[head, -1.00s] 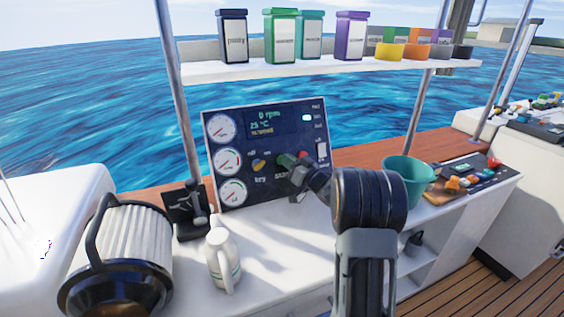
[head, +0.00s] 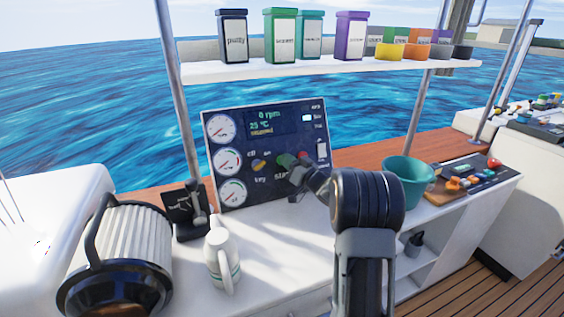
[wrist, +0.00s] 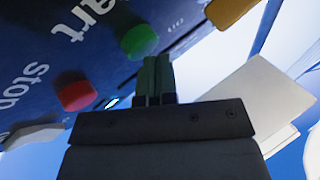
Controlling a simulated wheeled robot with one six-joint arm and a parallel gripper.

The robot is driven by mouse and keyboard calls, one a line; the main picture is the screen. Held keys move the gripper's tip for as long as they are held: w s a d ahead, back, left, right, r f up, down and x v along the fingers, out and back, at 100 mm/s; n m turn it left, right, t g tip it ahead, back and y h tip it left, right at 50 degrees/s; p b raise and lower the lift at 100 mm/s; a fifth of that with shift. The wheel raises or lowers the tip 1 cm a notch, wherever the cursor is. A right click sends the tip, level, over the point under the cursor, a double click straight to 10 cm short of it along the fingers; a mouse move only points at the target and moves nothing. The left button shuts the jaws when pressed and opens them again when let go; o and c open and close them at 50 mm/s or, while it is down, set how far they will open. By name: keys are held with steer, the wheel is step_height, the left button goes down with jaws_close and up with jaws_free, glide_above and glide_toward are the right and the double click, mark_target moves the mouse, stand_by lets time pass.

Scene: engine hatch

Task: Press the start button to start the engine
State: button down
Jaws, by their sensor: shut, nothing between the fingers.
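The control panel (head: 216,188) stands upright on the white counter, with gauges on its left and a screen (head: 268,121) showing 0 rpm and 25 °C. The green start button (head: 283,159) is low on the panel, left of the red stop button (head: 303,155). A yellow key (head: 259,165) sits left of the green button. In the wrist view the green button (wrist: 139,41) is just beyond my gripper (wrist: 157,62), whose fingers are together and empty. The red button (wrist: 75,92) is to the left. I cannot tell whether the fingertips touch the green button. In the head view my gripper (head: 295,170) is at the panel.
A shelf (head: 330,70) with bins hangs above the panel.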

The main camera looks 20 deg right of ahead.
steer(key=shift+w+f, duration=0.25)
steer(key=shift+w, duration=0.25)
stand_by(0.4)
steer(key=shift+s+r, duration=0.1)
steer(key=shift+s, duration=0.05)
steer(key=shift+s+r, duration=0.2)
steer(key=shift+s, duration=0.3)
steer(key=shift+s+r, duration=0.2)
steer(key=shift+s, duration=0.25)
steer(key=shift+s, duration=0.1)
steer(key=shift+s+r+p, duration=0.2)
steer(key=shift+s+r, duration=0.15)
steer(key=shift+s, duration=0.4)
steer(key=shift+s+r+p, duration=0.15)
steer(key=shift+s+r, duration=0.2)
steer(key=shift+s, duration=0.35)
steer(key=shift+s+r+p, duration=0.2)
steer(key=shift+s+r, duration=0.15)
steer(key=shift+s, duration=0.4)
